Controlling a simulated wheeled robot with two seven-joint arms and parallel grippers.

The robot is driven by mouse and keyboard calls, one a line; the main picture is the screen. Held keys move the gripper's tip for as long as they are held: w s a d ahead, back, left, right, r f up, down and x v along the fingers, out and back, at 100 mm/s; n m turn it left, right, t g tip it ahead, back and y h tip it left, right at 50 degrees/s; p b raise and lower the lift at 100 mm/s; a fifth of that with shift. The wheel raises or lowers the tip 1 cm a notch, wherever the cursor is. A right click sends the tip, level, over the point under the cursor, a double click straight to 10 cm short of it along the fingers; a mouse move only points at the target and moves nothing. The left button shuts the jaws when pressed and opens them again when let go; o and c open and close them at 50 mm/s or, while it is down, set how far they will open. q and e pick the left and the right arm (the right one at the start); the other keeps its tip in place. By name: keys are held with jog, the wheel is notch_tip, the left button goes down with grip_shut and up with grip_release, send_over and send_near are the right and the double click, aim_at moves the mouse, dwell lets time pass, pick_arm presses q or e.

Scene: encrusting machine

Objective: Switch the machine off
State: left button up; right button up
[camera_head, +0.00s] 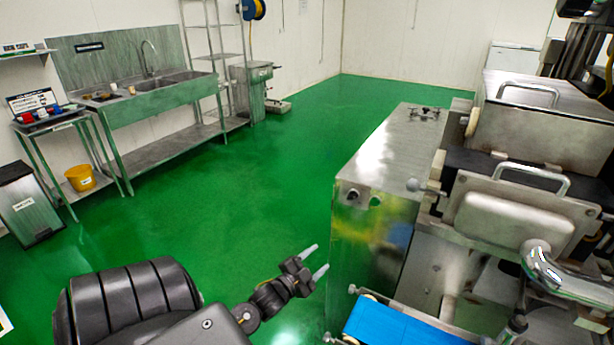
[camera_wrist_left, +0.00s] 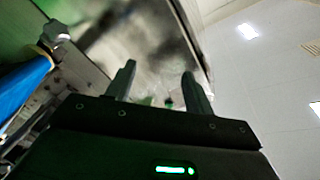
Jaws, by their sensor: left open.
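The encrusting machine (camera_head: 400,140) is a stainless steel body on the right in the head view. A dark round knob (camera_head: 352,196) sits high on its front panel, with a small greenish control (camera_head: 375,201) to its right; which one is the off switch cannot be told. My left gripper (camera_head: 315,260) is open and empty, in front of and below these controls, apart from the panel. In the left wrist view, the steel panel (camera_wrist_left: 150,50) lies ahead of my open left gripper (camera_wrist_left: 159,72), and a small dark and green spot (camera_wrist_left: 169,103) shows between the fingers. My right gripper is not in view.
A blue conveyor belt (camera_head: 385,325) juts out at the machine's lower front, right of my left gripper. Steel hoppers with handles (camera_head: 515,220) stand on the right. The green floor (camera_head: 230,200) to the left is clear up to the sink bench (camera_head: 165,98).

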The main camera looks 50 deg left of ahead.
pick_arm(q)
jog(key=s+f+n+g+b, duration=0.1)
jog(key=s+f+g, duration=0.1)
jog(key=f, duration=0.7)
jog(key=s+d+f+n+g+b, duration=0.1)
jog(key=s+f+g, duration=0.1)
jog(key=f, duration=0.7)
jog(key=shift+s+d+f, duration=0.25)
jog(key=shift+s+f, duration=0.1)
jog(key=s+d+f+n+g, duration=0.2)
jog(key=s+f+g, duration=0.2)
jog(key=s+f, duration=0.6)
jog(key=s+d+f+n+g, duration=0.1)
jog(key=s+d+f+g, duration=0.25)
jog(key=s+f, duration=0.6)
jog(key=s+d+f+g+h, duration=0.1)
jog(key=s+d+f+g, duration=0.1)
jog(key=s+d+f, duration=0.3)
jog(key=s+d+f+g, duration=0.3)
jog(key=s+d, duration=0.3)
jog(key=s, duration=0.6)
jog(key=shift+d+f+n+h, duration=0.15)
jog(key=shift+f+n+h, duration=0.2)
jog(key=shift+f, duration=0.55)
